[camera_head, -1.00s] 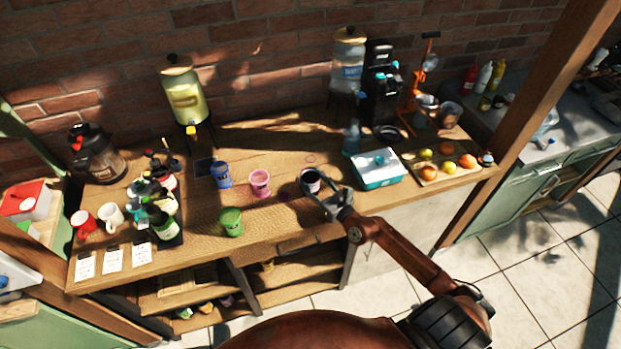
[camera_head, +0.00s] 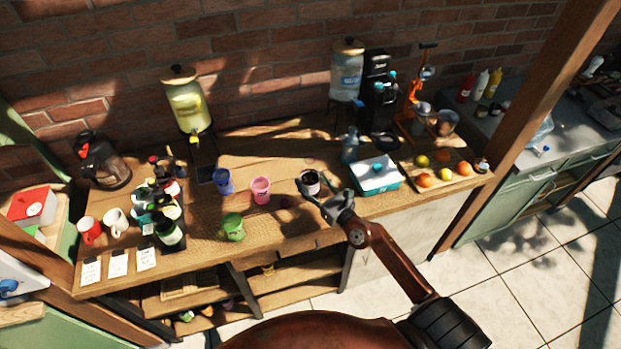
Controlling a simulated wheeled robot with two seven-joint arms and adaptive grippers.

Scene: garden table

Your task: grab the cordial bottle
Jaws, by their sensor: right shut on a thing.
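My right gripper (camera_head: 324,199) reaches in from the lower right and is shut on a dark cup (camera_head: 311,184) near the middle of the wooden counter. The fingers hide part of the cup, and I cannot tell for sure whether its base is clear of the wood. Several dark bottles stand close together at the counter's left. The front one is a dark green bottle (camera_head: 169,230) with a pale label. I cannot tell which bottle is the cordial. My right gripper is well to the right of them. My left gripper is not in view.
A blue cup (camera_head: 223,182), a pink cup (camera_head: 261,191) and a green cup (camera_head: 232,227) stand between the bottles and my right gripper. A teal box (camera_head: 375,177) is close on the right. Mugs (camera_head: 115,220) stand left of the bottles. Drink dispensers line the back.

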